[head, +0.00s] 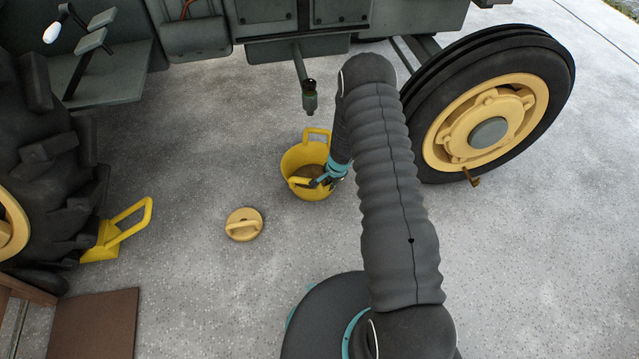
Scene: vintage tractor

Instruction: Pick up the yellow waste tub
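The yellow waste tub (291,163) stands upright on the concrete floor under the tractor, left of the front wheel. One raised handle shows at its far rim and another yellow handle part at its near rim. Its inside looks brown. My gripper (318,182) is at the tub's near right rim, with dark fingers reaching left to the near handle. The fingers overlap the handle in the picture. They are too small to tell whether they are closed on it. My arm hides the area just right of the tub.
A round yellow lid (244,224) with a handle lies on the floor. A yellow wheel chock (104,240) sits by the big rear tyre (40,150). The front wheel (490,115) stands close to my arm. A drain fitting (309,98) hangs above the tub. A brown board (95,325) is lower left.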

